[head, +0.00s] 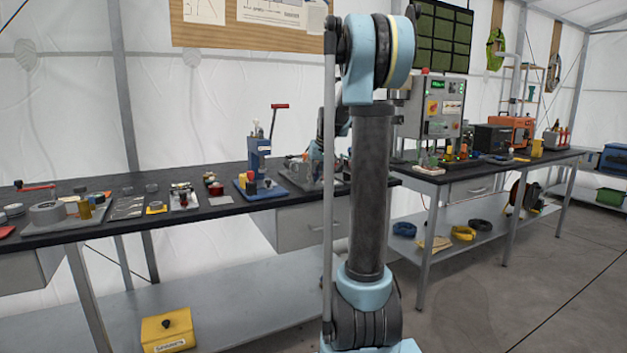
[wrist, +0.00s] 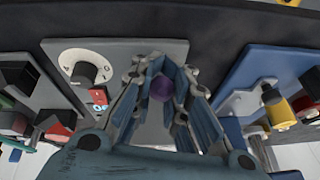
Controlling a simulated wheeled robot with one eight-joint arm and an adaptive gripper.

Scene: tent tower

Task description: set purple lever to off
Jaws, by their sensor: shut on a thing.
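In the wrist view my gripper (wrist: 162,76) has its fingers closed around the purple lever (wrist: 161,89). Only the lever's round purple end shows between the two fingers. Its shaft and angle are hidden, so I cannot tell its setting. The lever is in front of a grey panel (wrist: 120,48), which has a round dial (wrist: 86,69) at its left. A small blue-and-white label, partly cut off by a finger and seeming to begin with "O" (wrist: 98,97), sits beside a red patch. In the head view my arm hides the gripper and the lever.
In the wrist view a blue-grey plate (wrist: 245,80) with a yellow cylinder (wrist: 279,112) stands close on the right, and dark parts with a red piece (wrist: 58,131) lie left. The head view shows a long dark workbench (head: 140,213) crowded with small devices and a red-handled blue press (head: 258,155).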

